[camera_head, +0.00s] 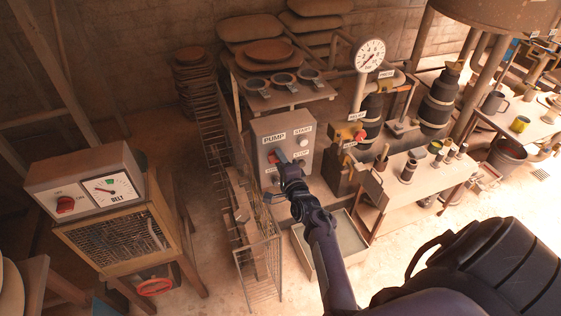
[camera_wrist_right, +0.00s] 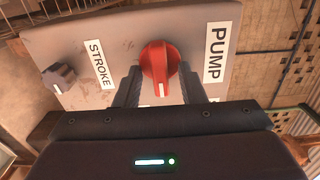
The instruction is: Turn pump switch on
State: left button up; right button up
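The pump panel (camera_head: 262,128) is a grey box with PUMP and START labels in the head view. Its red pump switch (camera_wrist_right: 158,66) is a round knob with a raised grip and a white mark at the lower end in the right wrist view. In the head view the switch (camera_head: 272,158) is partly covered by my right gripper (camera_head: 279,161). In the right wrist view my right gripper's fingers (camera_wrist_right: 160,78) stand on either side of the knob, apart from each other. I cannot tell whether they touch it. My left gripper is not in view.
A grey stroke knob (camera_wrist_right: 59,77) sits on the same panel, and a white start button (camera_head: 304,143) is to its right. A wire rack (camera_head: 215,135) stands close on the left. A belt control box (camera_head: 88,180) is farther left, and a worktable (camera_head: 425,178) on the right.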

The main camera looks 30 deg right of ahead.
jog(key=p+v, duration=0.4)
jog(key=v, duration=0.3)
jog(key=shift+s+p, duration=0.3)
jog(key=shift+s, duration=0.05)
jog(key=shift+a+f, duration=0.1)
